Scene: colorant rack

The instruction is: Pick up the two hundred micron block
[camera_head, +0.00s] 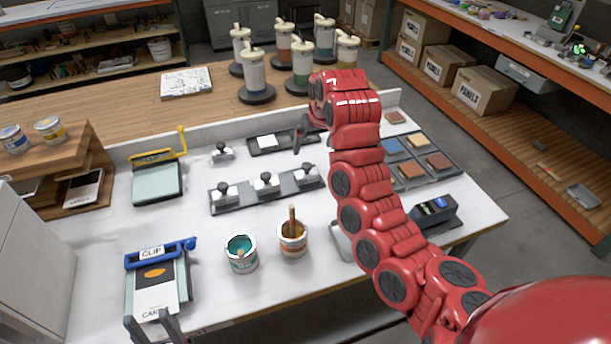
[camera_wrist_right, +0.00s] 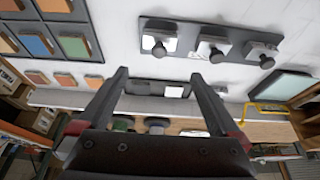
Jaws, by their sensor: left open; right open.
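Three pale blocks with dark knobs sit in a dark grey rack (camera_head: 247,197) mid-table: a left block (camera_head: 226,192), a middle block (camera_head: 266,182) and a right block (camera_head: 307,175). A similar lone block (camera_head: 222,152) stands behind the rack. No micron marking is readable, so I cannot tell which is the two hundred micron block. The rack (camera_wrist_right: 190,42) and its blocks also show at the top of the right wrist view. My right gripper (camera_wrist_right: 158,76) is open and empty, above the table behind the rack. My left gripper (camera_head: 153,321) is open at the lower left, by the blue clipboard.
A teal paint can (camera_head: 241,254) and an orange paint can (camera_head: 292,239) stand in front of the rack. A blue clipboard (camera_head: 155,285) and a yellow-clip board (camera_head: 157,183) lie left. A dark tray (camera_head: 268,147) with a white tile is behind. Coloured tiles (camera_head: 411,170) lie right.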

